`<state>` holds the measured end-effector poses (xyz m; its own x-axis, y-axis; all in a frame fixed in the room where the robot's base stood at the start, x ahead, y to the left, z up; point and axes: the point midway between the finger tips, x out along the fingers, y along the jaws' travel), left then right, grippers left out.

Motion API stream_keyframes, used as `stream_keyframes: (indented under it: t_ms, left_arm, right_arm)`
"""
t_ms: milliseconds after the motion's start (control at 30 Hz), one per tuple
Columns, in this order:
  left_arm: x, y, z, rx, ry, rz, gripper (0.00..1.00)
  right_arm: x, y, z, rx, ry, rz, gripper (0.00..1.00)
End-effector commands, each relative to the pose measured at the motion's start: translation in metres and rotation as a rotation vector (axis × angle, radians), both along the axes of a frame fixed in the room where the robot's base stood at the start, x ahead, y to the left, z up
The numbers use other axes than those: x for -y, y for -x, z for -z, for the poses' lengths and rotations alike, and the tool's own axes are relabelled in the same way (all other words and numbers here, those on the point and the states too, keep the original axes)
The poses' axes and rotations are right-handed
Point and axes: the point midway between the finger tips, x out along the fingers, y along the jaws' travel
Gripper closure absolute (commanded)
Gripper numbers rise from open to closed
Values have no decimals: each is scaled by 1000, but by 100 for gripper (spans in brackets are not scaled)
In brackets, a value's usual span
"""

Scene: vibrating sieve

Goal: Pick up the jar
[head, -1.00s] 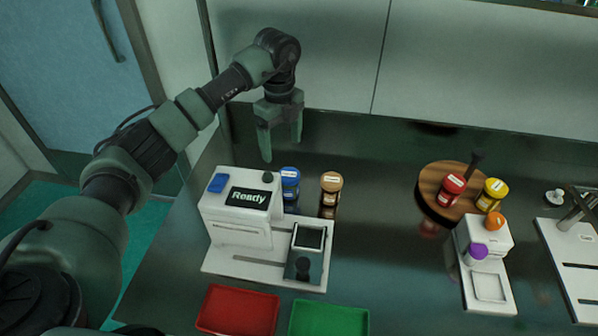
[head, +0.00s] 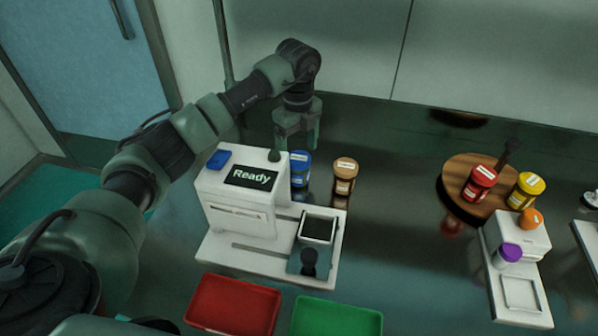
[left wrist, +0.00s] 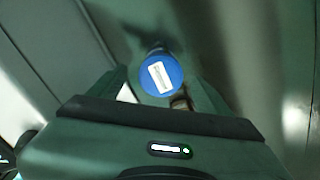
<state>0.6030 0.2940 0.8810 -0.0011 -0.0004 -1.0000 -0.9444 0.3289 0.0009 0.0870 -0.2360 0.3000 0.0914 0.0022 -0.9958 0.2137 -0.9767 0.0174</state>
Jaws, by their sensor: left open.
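A blue-lidded jar (head: 300,170) with a white label stands upright behind the white machine. In the left wrist view its blue lid (left wrist: 161,74) shows from above, between my two fingers. A brown jar (head: 345,177) stands just right of it. My left gripper (head: 297,146) is open and empty, pointing down above the blue jar. Whether the fingertips reach below its lid I cannot tell. My right gripper is out of view.
The white machine (head: 237,214) with a "Ready" screen stands close in front of the blue jar. A red tray (head: 233,305) and a green tray (head: 335,318) lie in front. The wooden board (head: 457,180) and a small white device (head: 520,262) are right. The middle counter is clear.

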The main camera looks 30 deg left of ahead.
Motion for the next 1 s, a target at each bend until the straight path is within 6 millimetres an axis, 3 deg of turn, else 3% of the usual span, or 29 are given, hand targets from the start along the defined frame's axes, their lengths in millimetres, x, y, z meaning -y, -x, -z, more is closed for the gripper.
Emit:
stream_keyframes:
  t_ms: [400, 667, 700, 933, 1000]
  left_arm:
    - [5, 1, 54, 0, 0, 1, 21]
    - [4, 0, 58, 2, -2, 1, 21]
    - [4, 0, 58, 1, -1, 1, 24]
    - [4, 0, 58, 1, -1, 1, 88]
    - [5, 0, 57, 1, -1, 1, 91]
  right_arm:
    - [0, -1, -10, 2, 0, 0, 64]
    - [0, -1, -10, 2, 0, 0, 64]
    - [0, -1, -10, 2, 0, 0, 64]
    - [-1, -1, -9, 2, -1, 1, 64]
    - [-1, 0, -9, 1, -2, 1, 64]
